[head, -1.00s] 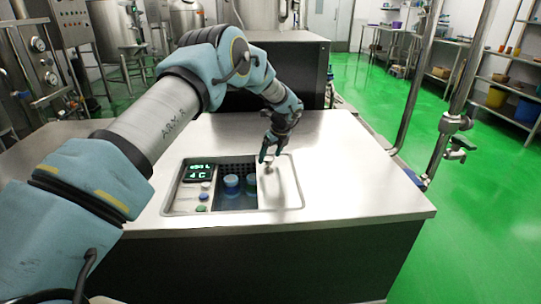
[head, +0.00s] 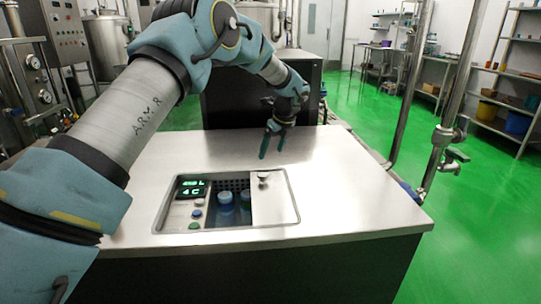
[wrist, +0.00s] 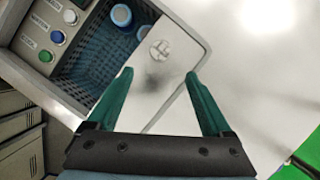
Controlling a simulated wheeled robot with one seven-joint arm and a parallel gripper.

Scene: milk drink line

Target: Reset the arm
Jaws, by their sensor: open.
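My gripper (head: 273,143) is open and empty, raised above the steel counter (head: 350,190) behind the sunken unit. In the wrist view its two green fingers (wrist: 158,85) are spread apart with nothing between them. The unit has a sliding lid (head: 272,208) with a small knob (head: 263,178); the lid covers the right part of the opening, and the left part is open. The knob also shows in the wrist view (wrist: 160,50), beyond the fingertips and apart from them. Inside the opening stand blue-capped containers (head: 225,197).
A display (head: 193,188) reading 4 C and several coloured buttons (head: 196,213) sit left of the opening. A dark cabinet (head: 255,100) stands behind the counter. A vertical steel pipe (head: 450,110) with a valve rises at the right. The counter's right side is clear.

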